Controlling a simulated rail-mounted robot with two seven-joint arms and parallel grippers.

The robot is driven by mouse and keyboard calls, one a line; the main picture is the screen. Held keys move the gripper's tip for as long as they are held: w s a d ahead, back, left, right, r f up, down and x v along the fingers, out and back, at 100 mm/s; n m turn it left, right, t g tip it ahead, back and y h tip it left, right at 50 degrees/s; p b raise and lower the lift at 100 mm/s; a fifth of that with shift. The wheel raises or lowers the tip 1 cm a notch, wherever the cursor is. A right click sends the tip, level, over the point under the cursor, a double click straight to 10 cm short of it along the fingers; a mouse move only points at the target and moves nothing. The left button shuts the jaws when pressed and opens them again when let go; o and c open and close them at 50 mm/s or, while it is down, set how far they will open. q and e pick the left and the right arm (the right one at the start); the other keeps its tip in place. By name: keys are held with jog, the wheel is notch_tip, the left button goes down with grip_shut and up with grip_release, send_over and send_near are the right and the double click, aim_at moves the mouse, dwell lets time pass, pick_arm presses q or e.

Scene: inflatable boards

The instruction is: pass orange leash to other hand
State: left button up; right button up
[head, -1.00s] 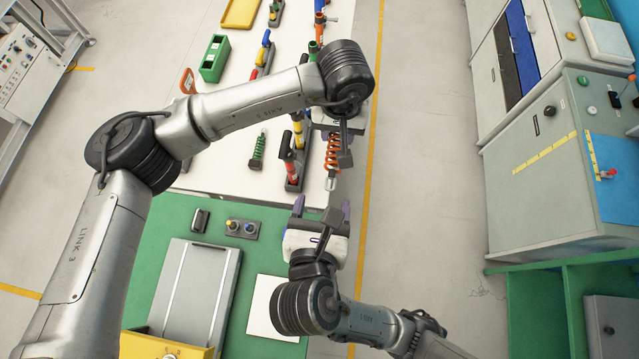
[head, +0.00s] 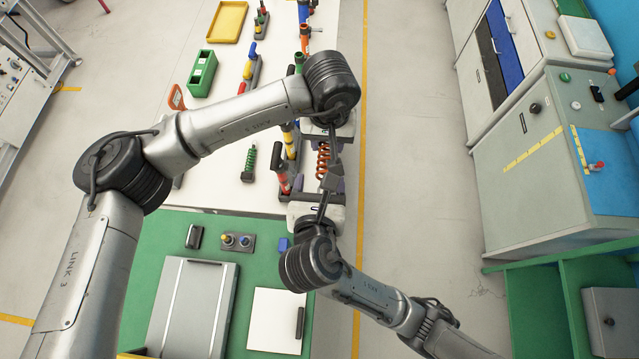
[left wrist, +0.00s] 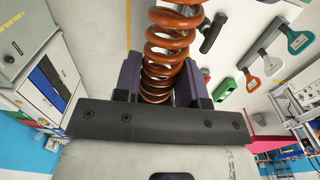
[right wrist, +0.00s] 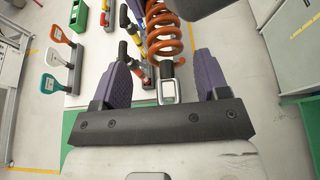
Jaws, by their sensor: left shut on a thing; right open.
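The orange coiled leash (head: 323,160) hangs between my two grippers in the head view. My left gripper (head: 323,142) is shut on its upper coils; in the left wrist view the orange leash (left wrist: 172,50) runs out from between the purple fingers. My right gripper (head: 318,188) is below it and open. In the right wrist view the leash's orange coils (right wrist: 163,35) end in a metal clip (right wrist: 168,90), which lies between the spread purple fingers of my right gripper (right wrist: 166,80) without visible contact.
The white table (head: 225,130) holds a green bin (head: 203,73), a yellow tray (head: 228,22), a green coil (head: 249,162) and a row of coloured-handled tools. A green mat (head: 180,225) with a grey case (head: 185,305) is nearer.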

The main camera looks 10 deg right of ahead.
pick_arm(q)
jog(key=shift+d, duration=0.1)
pick_arm(e)
jog(key=shift+a, duration=0.1)
jog(key=c, duration=1)
pick_arm(q)
jog(key=o, duration=1.1)
jog(key=shift+c, duration=0.2)
pick_arm(e)
jog(key=shift+c, duration=0.3)
